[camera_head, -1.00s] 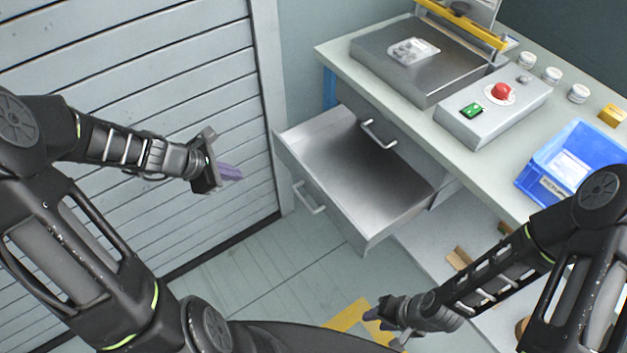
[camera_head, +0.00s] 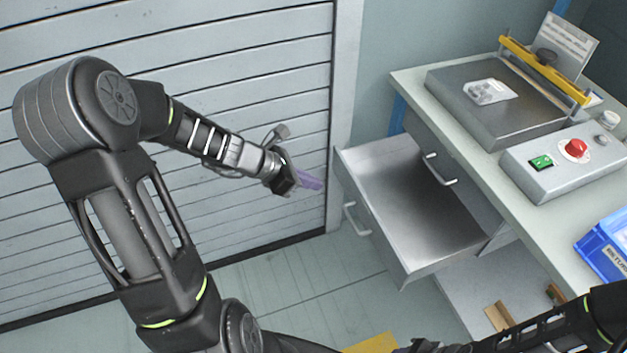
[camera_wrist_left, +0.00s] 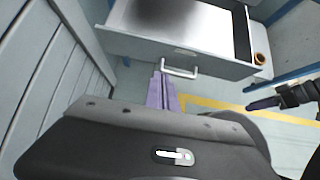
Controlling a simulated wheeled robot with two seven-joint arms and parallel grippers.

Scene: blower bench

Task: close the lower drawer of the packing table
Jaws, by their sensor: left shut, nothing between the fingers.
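The lower drawer (camera_head: 415,205) of the packing table (camera_head: 470,160) is pulled far out, and its metal inside looks empty. Its front panel, with a bar handle (camera_head: 350,218), faces the shutter side. My left gripper (camera_head: 309,180), with purple fingers, is shut and empty, a short way left of the drawer front and apart from it. In the left wrist view the fingers (camera_wrist_left: 161,90) point toward the drawer handle (camera_wrist_left: 180,72), slightly left of it. The upper drawer (camera_head: 425,150) is shut. My right gripper shows small in the left wrist view (camera_wrist_left: 262,104); its finger gap is unclear.
A slatted shutter (camera_head: 230,60) stands close behind my left arm. On the tabletop are a sealing machine (camera_head: 490,110), a control box (camera_head: 560,165) and a blue bin (camera_head: 608,245). Wooden pieces (camera_head: 498,316) lie on the lower shelf. The floor below the drawer front is clear.

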